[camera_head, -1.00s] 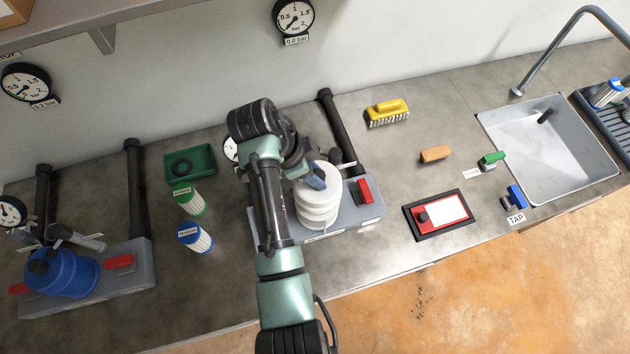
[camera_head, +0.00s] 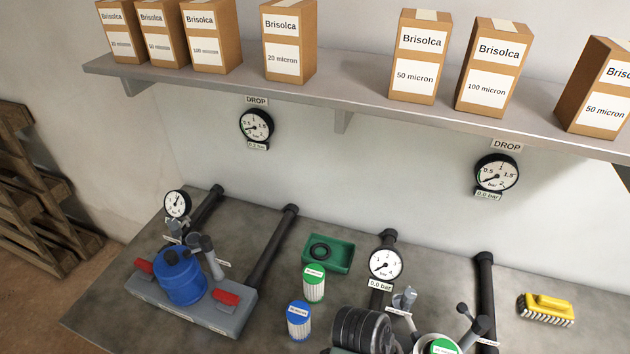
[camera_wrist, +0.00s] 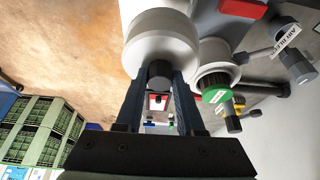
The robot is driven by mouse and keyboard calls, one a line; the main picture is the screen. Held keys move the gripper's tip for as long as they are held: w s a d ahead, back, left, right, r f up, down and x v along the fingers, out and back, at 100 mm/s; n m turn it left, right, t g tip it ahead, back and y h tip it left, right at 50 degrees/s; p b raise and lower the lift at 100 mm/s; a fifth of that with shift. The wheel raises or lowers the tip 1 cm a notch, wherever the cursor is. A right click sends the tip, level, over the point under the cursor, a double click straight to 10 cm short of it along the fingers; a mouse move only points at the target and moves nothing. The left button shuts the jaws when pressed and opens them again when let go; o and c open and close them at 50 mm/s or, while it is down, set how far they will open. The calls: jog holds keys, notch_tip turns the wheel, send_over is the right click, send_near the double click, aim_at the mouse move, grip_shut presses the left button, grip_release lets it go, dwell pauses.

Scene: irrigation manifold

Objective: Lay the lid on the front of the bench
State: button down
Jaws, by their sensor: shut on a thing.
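In the wrist view a white round lid (camera_wrist: 160,42) with a dark knob (camera_wrist: 158,76) hangs beyond my fingers. My gripper (camera_wrist: 158,84) is shut on that knob. The lid is held beside a white filter housing (camera_wrist: 213,76), which stands open with a green-topped cartridge (camera_wrist: 216,95) inside; lid and housing look apart. In the head view the open housing (camera_head: 424,343) and its green cartridge top (camera_head: 443,346) show at the bottom edge.
A blue-capped housing (camera_head: 180,276) with red handles stands on the left. A green-topped cartridge (camera_head: 314,284), a blue-topped cartridge (camera_head: 299,320) and a green tray (camera_head: 328,252) stand mid-bench. A yellow brush (camera_head: 547,308) lies right.

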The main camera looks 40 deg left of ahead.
jog(key=s+f, duration=0.1)
jog(key=s+a+f, duration=0.1)
jog(key=s, duration=0.1)
jog(key=shift+a+f+b, duration=0.2)
jog(key=shift+f+b, duration=0.1)
jog(key=shift+f, duration=0.1)
jog(key=shift+s, duration=0.15)
jog(key=shift+f+p, duration=0.3)
jog(key=shift+f, duration=4.7)
jog(key=shift+f, duration=0.2)
jog(key=c, duration=0.5)
grip_release()
jog(key=shift+r, duration=0.15)
